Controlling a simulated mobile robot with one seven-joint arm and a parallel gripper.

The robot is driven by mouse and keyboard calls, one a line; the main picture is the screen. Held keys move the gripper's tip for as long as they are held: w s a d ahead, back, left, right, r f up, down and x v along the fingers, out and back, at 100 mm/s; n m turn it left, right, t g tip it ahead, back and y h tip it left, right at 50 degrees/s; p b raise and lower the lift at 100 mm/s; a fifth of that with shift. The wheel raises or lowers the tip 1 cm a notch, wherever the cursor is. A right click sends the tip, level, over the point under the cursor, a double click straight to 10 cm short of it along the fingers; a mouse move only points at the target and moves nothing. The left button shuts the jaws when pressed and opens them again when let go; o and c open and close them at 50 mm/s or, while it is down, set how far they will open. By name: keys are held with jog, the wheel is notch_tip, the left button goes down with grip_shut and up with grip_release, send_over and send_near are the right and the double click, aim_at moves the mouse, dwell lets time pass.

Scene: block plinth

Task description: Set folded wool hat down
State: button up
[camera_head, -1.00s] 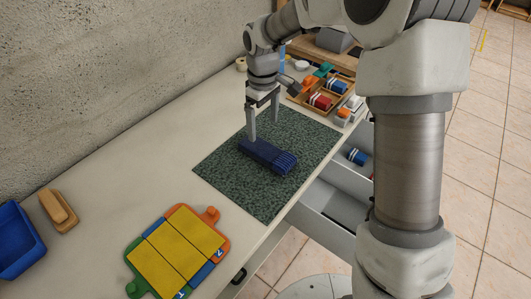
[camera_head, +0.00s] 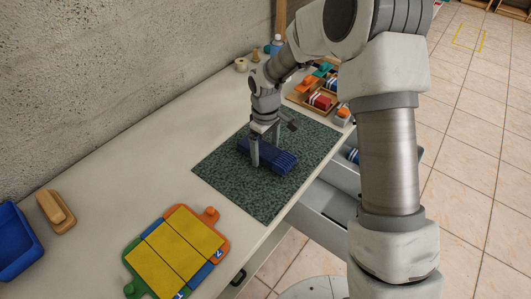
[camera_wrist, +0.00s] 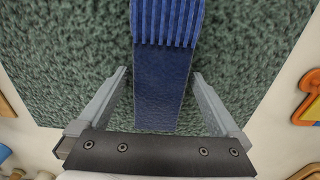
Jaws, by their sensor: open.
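The folded wool hat (camera_head: 272,159) is dark blue with a ribbed end, and it lies flat on the green speckled mat (camera_head: 230,178). In the wrist view the hat (camera_wrist: 163,85) runs between the two spread fingers of my gripper (camera_wrist: 160,78), with a gap on each side. Its ribbed end points away from the gripper.
A yellow panel puzzle (camera_head: 172,250) with green, orange and blue edges lies at the front. A blue bin (camera_head: 17,243) and a wooden block (camera_head: 56,211) are at the left. Wooden trays (camera_head: 318,100) with small items stand behind. An open drawer (camera_head: 322,208) juts out below the mat's right side.

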jog(key=c, duration=1.4)
